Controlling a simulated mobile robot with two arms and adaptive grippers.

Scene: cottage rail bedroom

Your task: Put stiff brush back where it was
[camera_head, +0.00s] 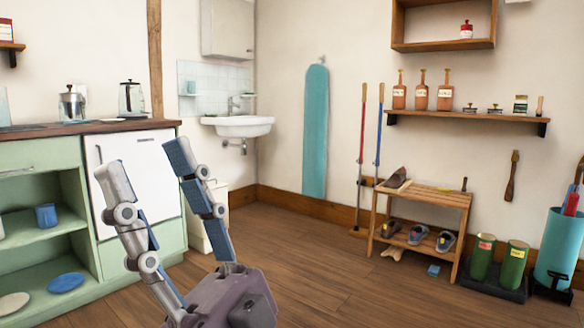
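My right gripper (148,168) reaches up from the bottom left, close to the camera. My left gripper is out of view. A brown, long-handled brush-like tool (511,177) hangs upright on the right wall, far from the gripper. A smaller upright brush-like item (539,106) stands at the right end of the wall shelf (470,117). I cannot tell which of these, if either, is the stiff brush.
A wooden rack (425,193) with shoes stands against the wall. Green canisters (512,264) and a teal bin (561,245) stand right of it. A pale item (392,253) and a blue box (433,271) lie low by the rack. The middle floor is clear.

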